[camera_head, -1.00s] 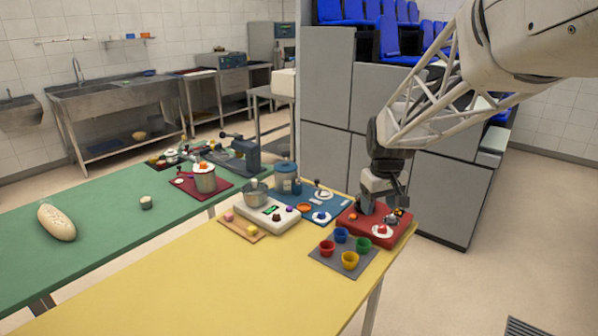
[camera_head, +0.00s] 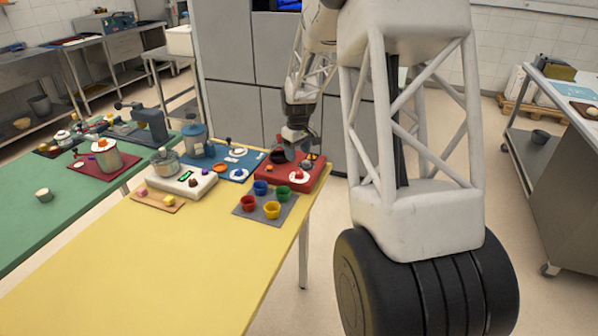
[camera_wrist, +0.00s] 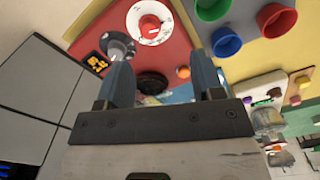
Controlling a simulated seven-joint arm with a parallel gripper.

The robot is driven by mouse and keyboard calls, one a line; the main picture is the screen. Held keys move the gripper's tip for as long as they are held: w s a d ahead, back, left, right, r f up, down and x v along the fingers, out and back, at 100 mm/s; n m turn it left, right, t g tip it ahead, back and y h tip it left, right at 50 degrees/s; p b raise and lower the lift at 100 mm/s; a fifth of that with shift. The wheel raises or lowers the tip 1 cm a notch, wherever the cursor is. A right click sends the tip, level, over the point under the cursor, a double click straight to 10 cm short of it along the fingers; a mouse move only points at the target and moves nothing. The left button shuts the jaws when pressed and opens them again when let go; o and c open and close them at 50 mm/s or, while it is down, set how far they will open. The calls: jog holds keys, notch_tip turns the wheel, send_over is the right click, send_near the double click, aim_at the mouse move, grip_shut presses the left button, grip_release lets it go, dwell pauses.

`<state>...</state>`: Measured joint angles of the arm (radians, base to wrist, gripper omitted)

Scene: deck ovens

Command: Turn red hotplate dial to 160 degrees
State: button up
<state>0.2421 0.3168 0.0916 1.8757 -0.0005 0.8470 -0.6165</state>
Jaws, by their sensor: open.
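The red hotplate (camera_head: 318,166) sits at the far right corner of the yellow table. Its white dial disc with a red knob shows in the head view (camera_head: 298,176) and at the top of the wrist view (camera_wrist: 149,22). My gripper (camera_head: 298,150) is over the hotplate, and in the wrist view its two fingers are apart with nothing between the tips (camera_wrist: 162,68). The dial lies beyond the fingertips, apart from them. A small black display with orange digits (camera_wrist: 96,62) is beside the left finger; I cannot read its number. The dial's exact setting is unclear.
A grey metal knob (camera_wrist: 117,45) stands close to the left fingertip. A grey mat (camera_head: 247,209) with red, blue, green and yellow cups lies in front of the hotplate. A blue board (camera_head: 246,158) and a white appliance (camera_head: 181,184) are to the left. The front of the yellow table is clear.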

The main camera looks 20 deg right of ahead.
aim_at(299, 172)
jog(key=shift+w+d+f, duration=0.35)
jog(key=shift+w+f, duration=0.1)
jog(key=shift+f, duration=0.1)
jog(key=shift+w+d+f, duration=0.3)
jog(key=shift+w+f, duration=0.1)
jog(key=shift+f, duration=0.1)
jog(key=shift+f, duration=0.1)
jog(key=shift+f, duration=3.8)
jog(key=c, duration=0.9)
